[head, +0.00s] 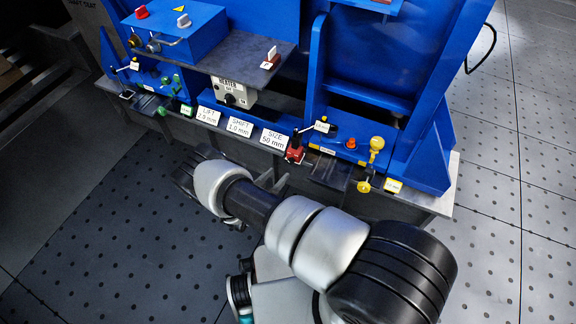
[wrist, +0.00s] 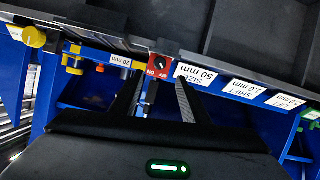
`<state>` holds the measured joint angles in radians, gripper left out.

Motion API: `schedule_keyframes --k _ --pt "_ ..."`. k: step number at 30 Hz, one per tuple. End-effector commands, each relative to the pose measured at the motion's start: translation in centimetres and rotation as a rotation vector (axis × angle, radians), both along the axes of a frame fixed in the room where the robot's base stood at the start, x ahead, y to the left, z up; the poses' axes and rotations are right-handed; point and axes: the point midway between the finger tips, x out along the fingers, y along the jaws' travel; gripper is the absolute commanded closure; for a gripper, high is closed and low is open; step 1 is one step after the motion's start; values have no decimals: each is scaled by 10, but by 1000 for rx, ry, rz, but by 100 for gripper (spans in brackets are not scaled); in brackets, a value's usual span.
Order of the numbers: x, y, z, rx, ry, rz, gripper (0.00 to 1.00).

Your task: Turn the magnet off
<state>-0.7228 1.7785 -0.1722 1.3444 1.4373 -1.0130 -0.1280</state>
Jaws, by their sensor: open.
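The magnet is a small red block (head: 295,151) on the front ledge of the blue machine, just right of the SIZE 50 mm label. A thin post and arm rise from it in the head view. In the wrist view, which looks upside down, the red block (wrist: 159,67) shows a round black knob (wrist: 160,60) with a white mark and small white lettering beneath. My gripper (wrist: 160,90) is open and empty. Its two fingers point at the red block from either side, apart from it. In the head view my gripper (head: 273,180) is in front of the ledge, below the labels.
The LIFT, SHIFT and SIZE labels (head: 273,138) line the ledge left of the magnet. A yellow knob (head: 376,143) and a red knob (head: 351,143) stand to its right. A grey box marked HEATER (head: 233,92) sits behind. The floor in front is clear.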

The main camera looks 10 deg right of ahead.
Motion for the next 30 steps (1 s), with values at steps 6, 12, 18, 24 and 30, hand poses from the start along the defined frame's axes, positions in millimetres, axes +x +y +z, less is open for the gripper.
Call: schedule_keyframes --k 6,12,18,24,30 --pt "35 -30 -21 -1 -2 -1 58" --pt "59 -48 -33 0 0 -1 58" --pt "70 -57 -38 0 1 0 58" --pt "71 -58 -38 0 1 1 58" --pt "71 -58 -38 0 1 0 75"
